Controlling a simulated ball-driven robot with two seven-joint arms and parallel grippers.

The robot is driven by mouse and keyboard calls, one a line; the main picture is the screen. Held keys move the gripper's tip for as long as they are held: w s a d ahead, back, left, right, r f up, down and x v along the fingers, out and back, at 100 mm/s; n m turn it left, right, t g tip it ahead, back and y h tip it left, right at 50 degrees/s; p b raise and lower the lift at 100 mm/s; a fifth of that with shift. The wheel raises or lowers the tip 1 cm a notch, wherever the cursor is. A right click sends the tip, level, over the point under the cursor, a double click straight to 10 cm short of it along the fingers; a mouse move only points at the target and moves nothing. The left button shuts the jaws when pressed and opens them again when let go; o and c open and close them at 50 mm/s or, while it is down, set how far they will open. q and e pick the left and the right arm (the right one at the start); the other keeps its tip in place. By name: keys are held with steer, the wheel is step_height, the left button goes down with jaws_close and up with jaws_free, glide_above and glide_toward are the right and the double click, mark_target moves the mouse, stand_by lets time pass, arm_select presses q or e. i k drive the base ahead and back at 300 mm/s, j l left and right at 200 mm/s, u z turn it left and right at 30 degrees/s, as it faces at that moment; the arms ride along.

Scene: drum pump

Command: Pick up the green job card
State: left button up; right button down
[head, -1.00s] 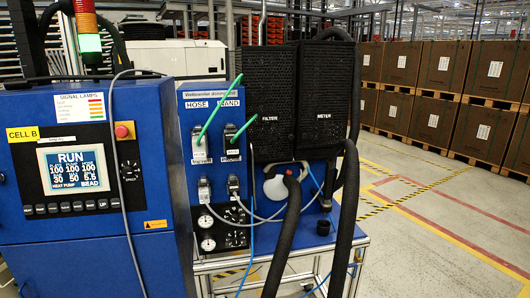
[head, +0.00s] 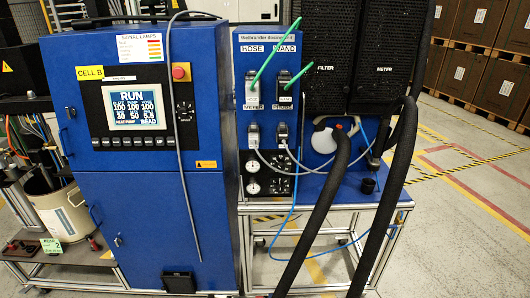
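A small light-green card (head: 51,246) with dark print and a large "2" shows at the lower left of the head view. It is in front of a pale drum (head: 64,212), low beside the blue cabinet. Neither of my grippers shows in this view.
The blue control cabinet (head: 140,225) with a RUN screen (head: 135,106) stands right of the drum. A blue dosing unit on a metal-framed cart (head: 330,204) has thick black hoses (head: 317,212) hanging in front. Open floor (head: 440,240) lies at the right, before stacked brown crates (head: 465,73).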

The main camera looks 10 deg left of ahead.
mark_target(53, 247)
steer(key=u, duration=2.3)
steer(key=i+j+u, duration=0.15)
steer(key=i+u, duration=0.55)
steer(key=i, duration=1.3)
steer(key=i+z, duration=0.1)
steer(key=i, duration=1.2)
steer(key=i+z, duration=0.1)
steer(key=i, duration=1.2)
steer(key=i+z, duration=0.3)
steer(key=z, duration=0.15)
steer(key=i+z, duration=0.45)
steer(key=i+j+z, duration=0.1)
steer(key=z, duration=0.3)
steer(key=i+j+z, duration=0.3)
steer(key=z, duration=0.15)
steer(key=i+z, duration=0.1)
steer(key=z, duration=2.6)
